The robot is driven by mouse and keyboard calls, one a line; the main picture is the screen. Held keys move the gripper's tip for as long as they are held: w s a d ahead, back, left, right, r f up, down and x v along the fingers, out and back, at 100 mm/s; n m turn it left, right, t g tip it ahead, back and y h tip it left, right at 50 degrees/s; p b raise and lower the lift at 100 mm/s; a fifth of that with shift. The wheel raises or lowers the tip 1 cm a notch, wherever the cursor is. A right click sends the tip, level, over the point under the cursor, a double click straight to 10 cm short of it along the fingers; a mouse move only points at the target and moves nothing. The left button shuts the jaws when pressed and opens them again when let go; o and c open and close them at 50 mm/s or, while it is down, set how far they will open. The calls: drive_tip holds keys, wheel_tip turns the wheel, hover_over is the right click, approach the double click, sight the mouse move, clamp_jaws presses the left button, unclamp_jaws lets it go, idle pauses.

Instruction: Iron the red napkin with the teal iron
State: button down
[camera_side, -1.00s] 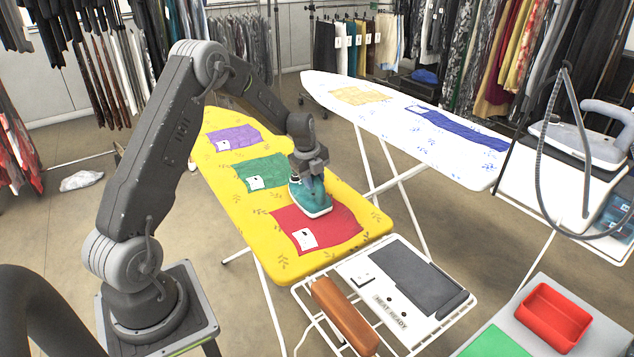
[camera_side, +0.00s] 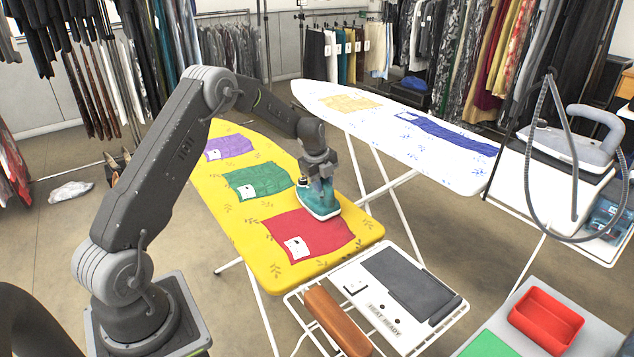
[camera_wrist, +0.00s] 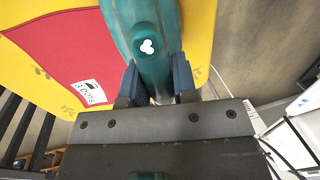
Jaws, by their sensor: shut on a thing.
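The red napkin (camera_side: 305,238) lies on the near end of the yellow ironing board (camera_side: 237,222). A white label on it reads "3 DOTS" in the wrist view (camera_wrist: 89,91). The teal iron (camera_side: 320,207) is at the napkin's far right edge, covering part of it; I cannot tell whether its sole touches the cloth. My gripper (camera_side: 318,180) is above the iron, shut on its handle. In the wrist view my gripper (camera_wrist: 155,75) has a finger on each side of the iron (camera_wrist: 145,35), which carries three white dots.
A green napkin (camera_side: 262,182) and a purple napkin (camera_side: 228,147) lie farther up the board. A white iron rest (camera_side: 352,286) with a grey pad (camera_side: 400,275) adjoins the near end. A white board (camera_side: 385,135), a grey iron (camera_side: 575,145) and a red tray (camera_side: 546,318) stand right.

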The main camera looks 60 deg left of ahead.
drive_tip(key=shift+d, duration=6)
wheel_tip(320, 180, up, 8)
drive_tip(key=shift+r, duration=0.2)
drive_tip(key=shift+a, duration=0.1)
